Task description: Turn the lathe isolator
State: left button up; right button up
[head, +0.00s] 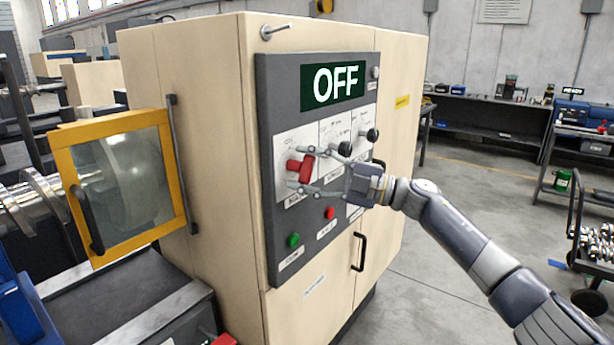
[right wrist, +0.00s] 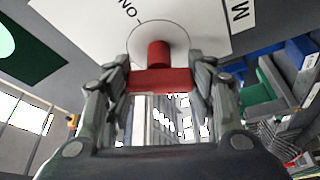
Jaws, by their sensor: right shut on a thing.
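The lathe isolator is a red rotary handle (head: 302,167) on a white plate (head: 292,146) on the cabinet's dark control panel. The panel's sign (head: 333,83) reads OFF. My right gripper (head: 303,172) reaches in from the right with its fingers around the handle. In the right wrist view the fingers (right wrist: 160,82) are shut on both ends of the red crossbar (right wrist: 160,80), with the red hub behind it. My left gripper is in neither view.
Black knobs (head: 372,135), a green button (head: 293,240) and a red button (head: 330,213) sit on the panel near my gripper. A yellow-framed guard (head: 128,180) stands at left. A cabinet door handle (head: 359,251) sticks out below. The floor at right is partly clear, with a trolley (head: 592,250) at the edge.

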jog(key=n, duration=0.2)
jog(key=n+g+h, duration=0.1)
jog(key=n, duration=0.2)
jog(key=shift+h+b, duration=0.3)
jog(key=shift+b, duration=0.05)
jog(key=shift+f, duration=0.1)
jog(key=o, duration=1.1)
jog(key=shift+s, duration=0.1)
jog(key=v, duration=1.2)
